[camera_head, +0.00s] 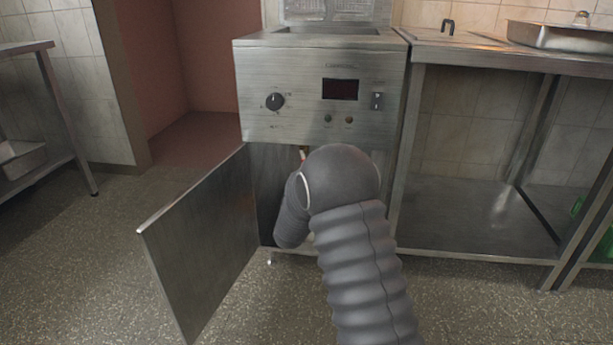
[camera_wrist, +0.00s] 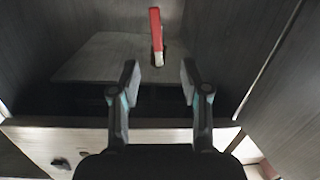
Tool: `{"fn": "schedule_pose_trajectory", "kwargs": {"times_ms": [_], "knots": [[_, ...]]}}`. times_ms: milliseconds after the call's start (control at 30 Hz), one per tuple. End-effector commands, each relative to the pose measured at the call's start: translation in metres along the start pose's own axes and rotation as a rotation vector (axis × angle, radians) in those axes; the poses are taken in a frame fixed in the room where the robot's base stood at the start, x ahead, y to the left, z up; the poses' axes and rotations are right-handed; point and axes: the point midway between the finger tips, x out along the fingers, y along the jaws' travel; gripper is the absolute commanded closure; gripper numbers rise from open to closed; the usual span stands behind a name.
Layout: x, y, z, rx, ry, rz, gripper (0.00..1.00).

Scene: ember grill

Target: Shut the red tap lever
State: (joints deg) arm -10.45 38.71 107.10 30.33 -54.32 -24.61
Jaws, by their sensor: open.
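The red tap lever (camera_wrist: 156,30) shows in the wrist view inside the cabinet, near the top middle, against a grey block (camera_wrist: 100,58). It looks long and narrow, with a pale metal end at its lower tip. My gripper (camera_wrist: 159,80) is open and empty, its two fingers apart below the lever in the picture. The lever lies beyond the fingertips, roughly in line with the gap, and no contact shows. In the head view my arm reaches into the open cabinet under the fryer-like unit (camera_head: 290,65) and hides the gripper and most of the inside.
The cabinet door (camera_head: 205,240) stands open to the left of my arm. Dark cabinet walls (camera_wrist: 235,45) flank the gripper closely. A steel table (camera_head: 480,215) with a lower shelf stands to the right, another table (camera_head: 30,47) at far left. The floor in front is clear.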

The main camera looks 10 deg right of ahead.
Motion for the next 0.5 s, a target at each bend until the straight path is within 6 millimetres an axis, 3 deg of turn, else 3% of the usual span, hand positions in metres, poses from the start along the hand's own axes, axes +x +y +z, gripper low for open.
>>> {"fn": "schedule_pose_trajectory", "kwargs": {"times_ms": [33,200,367,500], "knots": [[0.005,-0.003,0.012,-0.013,0.016,0.020,0.54],[0.011,-0.004,0.031,-0.041,0.062,0.071,0.54],[0.018,-0.003,0.035,-0.048,0.077,0.088,0.54],[0.034,-0.001,0.034,-0.048,0.077,0.089,0.54]]}}
